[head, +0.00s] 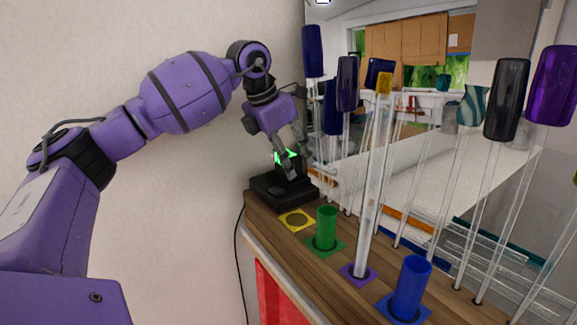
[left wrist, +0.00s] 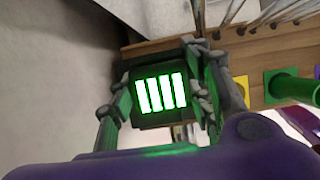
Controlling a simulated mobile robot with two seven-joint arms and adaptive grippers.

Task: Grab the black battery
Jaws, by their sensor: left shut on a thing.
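The black battery (left wrist: 160,119) shows in the left wrist view, with several glowing green bars on its face. My left gripper (left wrist: 162,78) has one finger on each side of it and is shut on it. In the head view the left gripper (head: 291,168) points down at the far end of the wooden counter. The battery (head: 287,158) shows there as a dark shape with a green glow, partly hidden by the fingers. It is at the black base (head: 270,192); I cannot tell whether it is seated or slightly raised. My right gripper is not in view.
On the wooden counter (head: 337,265) are a yellow square (head: 297,220), a green tube (head: 326,228), a clear tube on a purple square (head: 360,272) and a blue tube (head: 410,288). Tall glass rods with coloured tops stand close to the right. A wall is at the left.

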